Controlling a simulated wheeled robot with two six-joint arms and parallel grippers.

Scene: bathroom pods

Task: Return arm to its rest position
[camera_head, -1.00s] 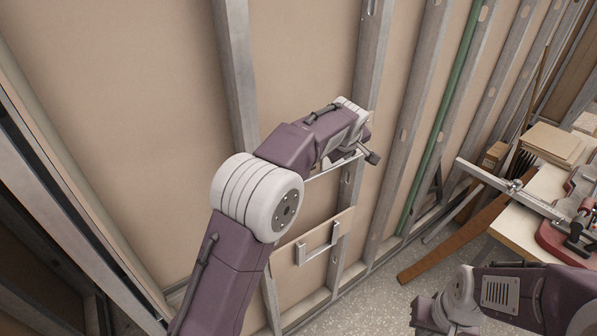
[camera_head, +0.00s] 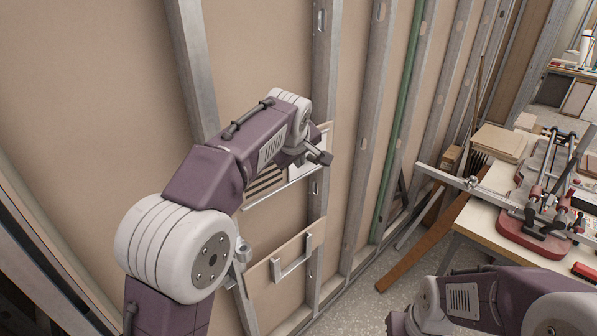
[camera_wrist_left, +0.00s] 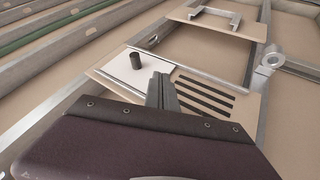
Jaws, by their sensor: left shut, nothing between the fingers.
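My left arm, purple and pale grey, comes in from the lower left in the head view. Its gripper (camera_head: 320,158) is in front of the stud wall, before a small board with dark slots (camera_head: 264,180) and a white plate. In the left wrist view the two grey fingers (camera_wrist_left: 162,92) are together with nothing between them. They overlap the slotted board (camera_wrist_left: 205,92) and white plate (camera_wrist_left: 128,72) in the picture; contact cannot be told. My right arm (camera_head: 455,298) is at the lower right, its fingers out of the picture.
A U-shaped handle (camera_head: 293,258) sits on a lower board between metal studs (camera_head: 325,100). A green pipe (camera_head: 402,120) runs up the wall. A workbench (camera_head: 480,218) with a red-based tool (camera_head: 535,238) stands at right. Some speckled floor (camera_head: 375,270) is clear.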

